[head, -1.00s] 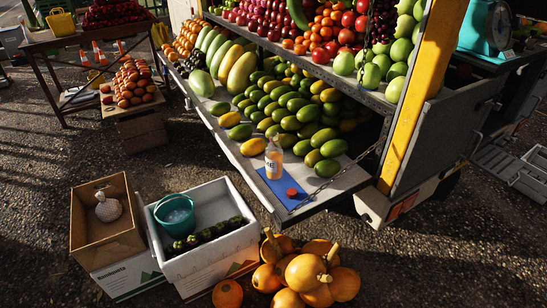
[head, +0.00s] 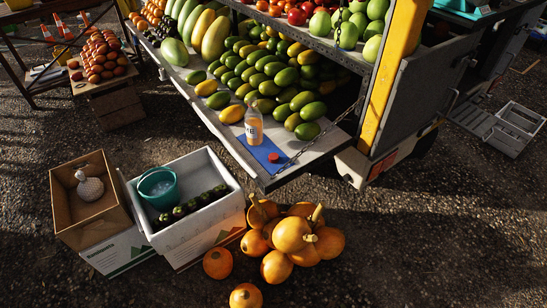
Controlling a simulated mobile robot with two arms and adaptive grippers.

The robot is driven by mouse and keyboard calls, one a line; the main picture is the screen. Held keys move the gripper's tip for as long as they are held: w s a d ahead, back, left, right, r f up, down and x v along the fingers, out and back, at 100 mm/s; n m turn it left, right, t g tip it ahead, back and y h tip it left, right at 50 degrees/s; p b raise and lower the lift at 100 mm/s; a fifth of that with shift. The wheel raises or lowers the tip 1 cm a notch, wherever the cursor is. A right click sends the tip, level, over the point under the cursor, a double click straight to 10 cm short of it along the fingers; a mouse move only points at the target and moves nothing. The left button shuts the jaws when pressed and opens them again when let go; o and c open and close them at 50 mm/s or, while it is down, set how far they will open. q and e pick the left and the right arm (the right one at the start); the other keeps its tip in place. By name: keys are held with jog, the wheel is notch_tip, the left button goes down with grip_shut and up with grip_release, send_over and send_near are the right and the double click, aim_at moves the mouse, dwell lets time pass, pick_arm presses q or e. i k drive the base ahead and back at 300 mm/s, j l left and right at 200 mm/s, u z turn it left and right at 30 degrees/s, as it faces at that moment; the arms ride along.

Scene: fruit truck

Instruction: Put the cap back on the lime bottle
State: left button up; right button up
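The lime bottle (head: 254,127) stands upright on a blue mat (head: 262,150) near the right front corner of the truck's lower shelf. It is clear with a pale label and orange-tan contents; its top is too small to make out clearly. A small red cap (head: 273,158) lies on the mat to the right of the bottle and nearer the front edge, apart from it. Neither of my grippers shows in the head view.
Mangoes (head: 273,87) are heaped right behind the bottle. A chain (head: 318,140) slants down to the shelf corner beside the cap. White crate (head: 211,213), cardboard box (head: 91,237) and orange gourds (head: 292,236) stand on the ground in front.

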aim_at(253, 117)
jog(key=l+u, duration=0.15)
jog(key=u, duration=0.35)
jog(key=i+l+u, duration=0.1)
jog(key=u, duration=0.4)
jog(key=l+u, duration=0.25)
jog(key=l, duration=0.4)
jog(key=l+u, duration=0.2)
jog(key=l, duration=0.45)
jog(key=l+u, duration=0.25)
jog(key=l, duration=0.35)
jog(key=k+l+u, duration=0.25)
jog(key=l, duration=0.4)
jog(key=k+l, duration=0.1)
jog(key=l, duration=0.55)
jog(key=k+l, duration=0.1)
jog(key=l, duration=1.15)
jog(key=k+u, duration=0.05)
